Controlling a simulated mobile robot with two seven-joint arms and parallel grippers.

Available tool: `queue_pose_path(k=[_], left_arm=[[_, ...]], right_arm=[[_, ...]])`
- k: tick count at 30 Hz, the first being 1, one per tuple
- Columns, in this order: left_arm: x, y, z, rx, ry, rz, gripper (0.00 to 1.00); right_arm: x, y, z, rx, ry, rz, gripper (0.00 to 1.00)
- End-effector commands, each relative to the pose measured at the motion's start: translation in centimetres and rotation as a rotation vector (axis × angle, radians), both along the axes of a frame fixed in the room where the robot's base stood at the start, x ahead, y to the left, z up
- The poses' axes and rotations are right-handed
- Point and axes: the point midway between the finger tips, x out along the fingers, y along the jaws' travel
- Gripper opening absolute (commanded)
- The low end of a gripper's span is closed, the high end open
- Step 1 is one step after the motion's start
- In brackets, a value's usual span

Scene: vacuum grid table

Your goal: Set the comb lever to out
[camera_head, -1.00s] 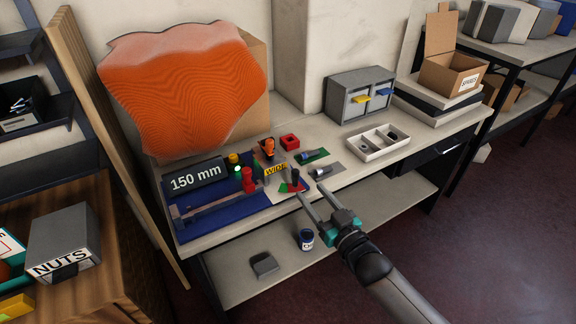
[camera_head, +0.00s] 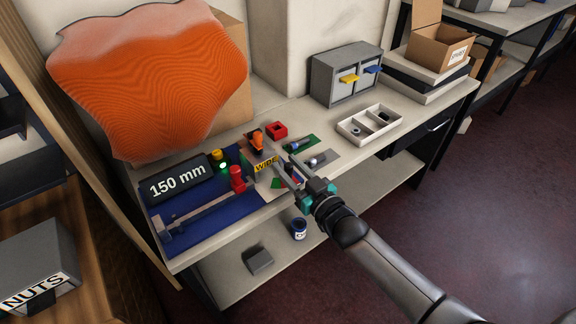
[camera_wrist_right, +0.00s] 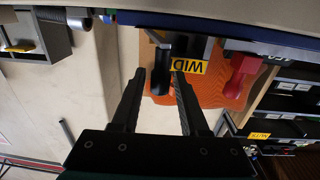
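My right gripper (camera_head: 286,166) reaches over the front of the bench beside the yellow WIDE sign (camera_head: 265,165). In the right wrist view its fingers (camera_wrist_right: 159,76) are spread, with a black lever handle (camera_wrist_right: 162,68) showing in line with the gap between the tips. I see no finger clearly touching it. In the head view the gripper hides most of this lever and its red, green and blue base plate (camera_head: 276,183). I cannot tell the lever's setting. No label marks it as the comb lever. My left gripper is out of view.
A red knob (camera_head: 237,178) and the 150 mm display (camera_head: 180,180) stand on the blue fixture left of the gripper. An orange-handled lever (camera_head: 255,140), a red block (camera_head: 277,130) and a white divided tray (camera_head: 370,125) are close by. An orange rippled sheet (camera_head: 150,80) stands behind.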

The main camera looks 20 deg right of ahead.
Motion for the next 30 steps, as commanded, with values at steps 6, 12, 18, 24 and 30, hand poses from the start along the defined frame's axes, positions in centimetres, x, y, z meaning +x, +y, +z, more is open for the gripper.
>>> queue_pose_path(k=[6, 12, 18, 24, 30], left_arm=[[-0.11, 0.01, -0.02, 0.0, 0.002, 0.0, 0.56], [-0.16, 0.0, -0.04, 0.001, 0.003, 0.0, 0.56], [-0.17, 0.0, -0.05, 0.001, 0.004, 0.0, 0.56], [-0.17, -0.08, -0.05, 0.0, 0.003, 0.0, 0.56], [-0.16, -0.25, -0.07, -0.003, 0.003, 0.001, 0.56]], right_arm=[[0.0, 0.0, -0.01, 0.0, 0.0, 0.0, 0.18], [0.0, 0.0, -0.02, 0.0, 0.0, 0.0, 0.0], [0.0, 0.01, -0.01, 0.0, 0.0, 0.0, 0.0], [0.01, 0.01, -0.01, 0.0, 0.0, 0.0, 0.0], [0.02, 0.02, 0.0, 0.0, 0.0, 0.0, 0.0]])
